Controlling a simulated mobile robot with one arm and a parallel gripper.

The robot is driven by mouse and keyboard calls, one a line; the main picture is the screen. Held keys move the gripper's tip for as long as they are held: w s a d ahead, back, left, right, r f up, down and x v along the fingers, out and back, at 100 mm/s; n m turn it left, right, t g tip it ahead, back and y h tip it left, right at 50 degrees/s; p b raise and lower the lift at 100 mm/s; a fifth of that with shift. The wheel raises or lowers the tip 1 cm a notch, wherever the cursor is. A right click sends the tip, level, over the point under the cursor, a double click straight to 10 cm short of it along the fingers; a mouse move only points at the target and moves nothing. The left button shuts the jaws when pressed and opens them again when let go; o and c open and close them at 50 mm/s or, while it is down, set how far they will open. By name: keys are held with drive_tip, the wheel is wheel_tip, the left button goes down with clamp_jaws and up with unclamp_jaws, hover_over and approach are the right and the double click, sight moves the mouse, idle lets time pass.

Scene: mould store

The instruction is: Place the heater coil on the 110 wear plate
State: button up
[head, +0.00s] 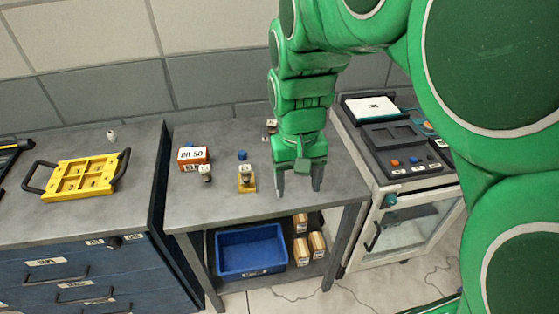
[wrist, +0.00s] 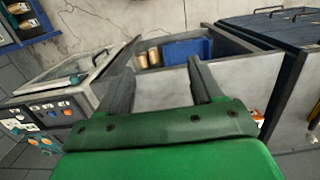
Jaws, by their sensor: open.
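My gripper (head: 299,187) hangs over the right part of the grey table, fingers pointing down, open and empty. In the wrist view its two fingers (wrist: 160,78) stand apart with only bare table between them. A small dark piece with a white label (head: 206,173) stands further left, and another (head: 271,126) is at the back beside my arm. Their labels are too small to read, so I cannot tell which is the heater coil or the 110 wear plate.
An orange box (head: 193,155) with a white label stands at the table's back left. A blue bin (head: 250,250) and several tan boxes (head: 301,248) sit on the shelf below. A yellow tray (head: 82,176) lies on the left cabinet. A machine (head: 402,148) stands right.

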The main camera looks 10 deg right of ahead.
drive_tip(key=s+d, duration=0.2)
drive_tip(key=s, duration=1.3)
drive_tip(key=shift+s+d+f+g, duration=0.2)
drive_tip(key=shift+d+f+g, duration=0.15)
drive_tip(key=shift+f+g, duration=0.05)
drive_tip(key=shift+o, duration=0.3)
